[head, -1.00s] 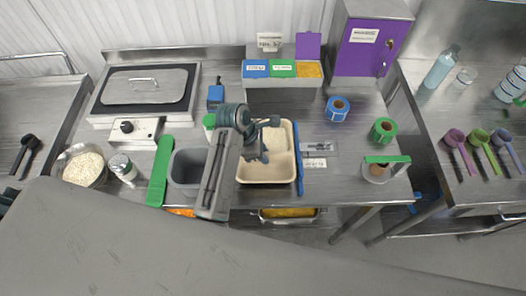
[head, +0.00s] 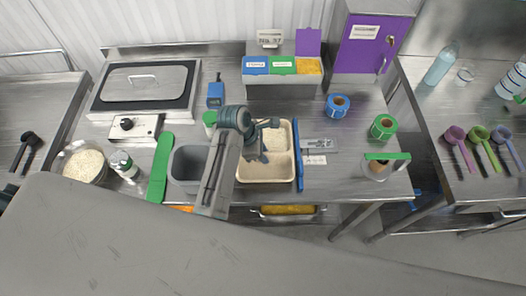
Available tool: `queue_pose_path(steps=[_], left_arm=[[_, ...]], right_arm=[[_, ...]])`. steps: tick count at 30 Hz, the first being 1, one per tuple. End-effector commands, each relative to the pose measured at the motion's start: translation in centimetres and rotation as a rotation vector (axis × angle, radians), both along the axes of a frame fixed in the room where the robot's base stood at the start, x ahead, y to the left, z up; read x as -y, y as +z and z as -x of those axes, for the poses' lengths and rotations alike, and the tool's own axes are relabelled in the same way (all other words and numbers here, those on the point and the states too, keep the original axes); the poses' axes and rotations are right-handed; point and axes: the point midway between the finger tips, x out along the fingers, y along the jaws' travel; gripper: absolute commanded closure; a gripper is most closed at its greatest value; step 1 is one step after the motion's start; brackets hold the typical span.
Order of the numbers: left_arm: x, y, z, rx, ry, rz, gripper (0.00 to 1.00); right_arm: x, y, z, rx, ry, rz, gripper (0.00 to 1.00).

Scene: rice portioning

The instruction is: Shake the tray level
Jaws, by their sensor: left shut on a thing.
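A beige compartment tray (head: 264,173) lies on the steel table, with two smaller compartments at the back and a wide one at the front. Whitish rice (head: 275,138) shows in the back right compartment. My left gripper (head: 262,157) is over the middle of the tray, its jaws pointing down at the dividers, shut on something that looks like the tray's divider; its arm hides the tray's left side. My right gripper is not in view.
A grey bin (head: 186,166) and a green board (head: 160,168) stand left of the tray. A blue bar (head: 299,170) lies close along its right side. A bowl of rice (head: 84,165) is far left.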

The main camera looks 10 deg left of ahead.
Motion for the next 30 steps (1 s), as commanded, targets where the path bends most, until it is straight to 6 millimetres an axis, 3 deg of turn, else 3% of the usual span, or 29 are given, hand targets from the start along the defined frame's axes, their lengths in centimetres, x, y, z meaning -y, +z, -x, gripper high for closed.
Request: queue_pose_path(steps=[1,4,16,28,30], left_arm=[[0.0,0.0,0.0,0.001,0.000,0.000,0.72],[0.0,0.0,0.0,0.001,0.000,0.000,0.52],[-0.3,0.6,0.0,0.003,0.001,-0.001,0.52],[-3.2,7.7,0.7,0.006,0.000,-0.002,0.52],[-3.5,9.1,0.9,0.001,0.002,-0.002,0.52]], right_arm=[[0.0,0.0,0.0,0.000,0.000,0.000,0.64],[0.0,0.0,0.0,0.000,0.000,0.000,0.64],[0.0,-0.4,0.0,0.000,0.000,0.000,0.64],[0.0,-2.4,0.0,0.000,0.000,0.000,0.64],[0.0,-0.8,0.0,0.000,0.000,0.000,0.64]])
